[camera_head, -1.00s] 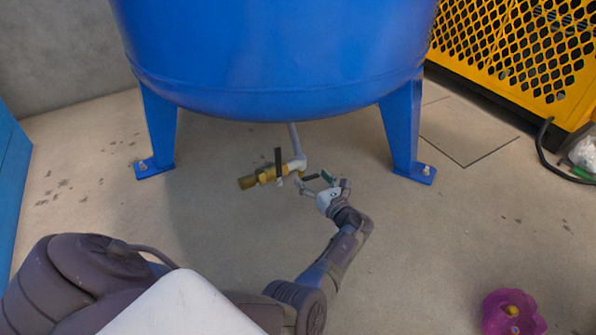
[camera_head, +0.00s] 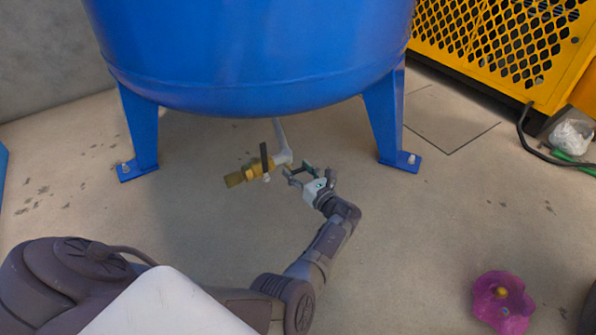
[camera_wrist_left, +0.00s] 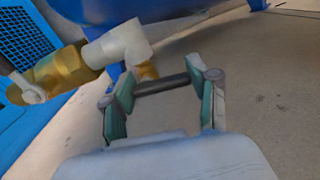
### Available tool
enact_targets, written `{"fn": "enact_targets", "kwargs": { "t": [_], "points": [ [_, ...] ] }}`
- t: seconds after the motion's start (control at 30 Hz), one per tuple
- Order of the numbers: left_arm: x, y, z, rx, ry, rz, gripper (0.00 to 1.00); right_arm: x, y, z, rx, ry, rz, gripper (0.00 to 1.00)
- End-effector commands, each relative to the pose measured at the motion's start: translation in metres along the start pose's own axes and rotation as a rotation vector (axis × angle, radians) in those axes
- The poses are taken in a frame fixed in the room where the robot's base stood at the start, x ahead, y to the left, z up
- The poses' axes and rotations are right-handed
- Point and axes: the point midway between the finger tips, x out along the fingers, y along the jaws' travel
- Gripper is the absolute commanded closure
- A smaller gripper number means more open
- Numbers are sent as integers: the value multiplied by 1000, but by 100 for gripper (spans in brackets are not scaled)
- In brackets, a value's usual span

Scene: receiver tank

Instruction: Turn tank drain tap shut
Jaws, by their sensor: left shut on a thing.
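The brass drain tap (camera_head: 248,171) hangs on a pale pipe (camera_head: 279,135) below the blue tank (camera_head: 250,55). A black lever (camera_head: 264,158) stands upright on the brass body, apart from my gripper. In the left wrist view the brass body (camera_wrist_left: 60,70) and pale elbow (camera_wrist_left: 118,46) are at the upper left. My left gripper (camera_head: 306,172) is beside the elbow, its fingers spread around a short dark bar (camera_wrist_left: 163,85) that spans between the fingertips. A small brass piece (camera_wrist_left: 147,72) sits just behind the bar; whether they join is unclear. My right gripper is out of view.
Blue tank legs (camera_head: 141,130) and (camera_head: 386,120) stand on both sides of the tap. A yellow mesh cage (camera_head: 490,45) with a black cable is at the upper right. A purple object (camera_head: 502,302) lies at the lower right. The floor between is mostly clear.

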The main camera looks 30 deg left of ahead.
Motion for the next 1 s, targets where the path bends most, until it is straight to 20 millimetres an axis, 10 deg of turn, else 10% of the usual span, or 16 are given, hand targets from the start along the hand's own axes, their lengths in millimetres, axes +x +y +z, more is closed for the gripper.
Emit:
{"fn": "enact_targets", "kwargs": {
  "t": [0.47, 0.5, 0.6, 1.0],
  "points": [
    [0, 0, 2, -112, 0, 0, 75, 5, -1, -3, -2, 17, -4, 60],
    [0, 0, 2, -113, 0, 0, 34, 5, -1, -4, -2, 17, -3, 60],
    [0, 0, 2, -112, 0, 0, 17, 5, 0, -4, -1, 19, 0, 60],
    [0, 0, 2, -110, 0, 0, 15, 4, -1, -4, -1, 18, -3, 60]
  ]
}}
